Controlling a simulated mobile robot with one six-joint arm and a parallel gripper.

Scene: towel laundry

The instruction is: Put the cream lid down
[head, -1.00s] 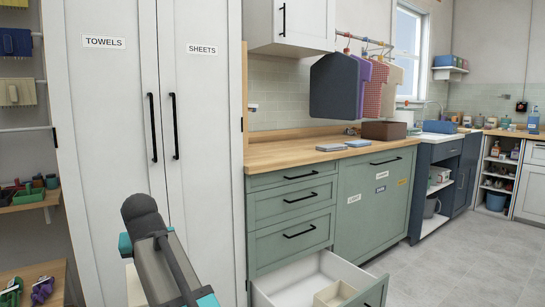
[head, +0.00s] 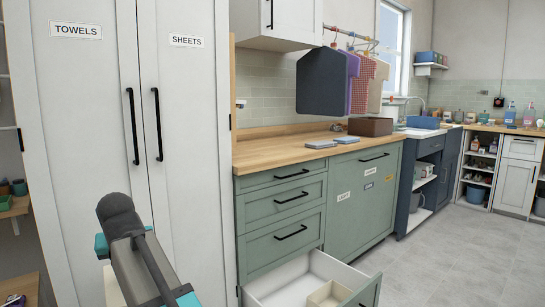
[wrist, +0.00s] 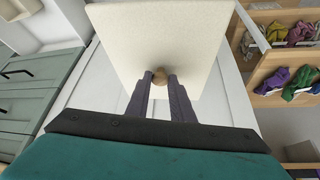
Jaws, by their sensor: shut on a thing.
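The cream lid (wrist: 155,40) is a flat, pale square panel with a round wooden knob (wrist: 159,76). My gripper (wrist: 160,78) is shut on this knob in the wrist view, and the lid is held up in front of the white cupboard doors. In the head view only a small cream piece, probably the lid's edge (head: 112,286), shows behind my arm; my fingers are hidden there. A cream box (head: 327,293) stands inside the open bottom drawer (head: 283,284), to the right of my arm.
The wooden worktop (head: 270,155) has a clear left part; folded blue-grey cloths (head: 322,144) and a brown box (head: 370,126) lie farther along. Tall white cupboard doors (head: 185,190) stand close behind my arm. Shelves with coloured cloths (wrist: 290,80) are at right in the wrist view. Open floor (head: 455,250) lies right.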

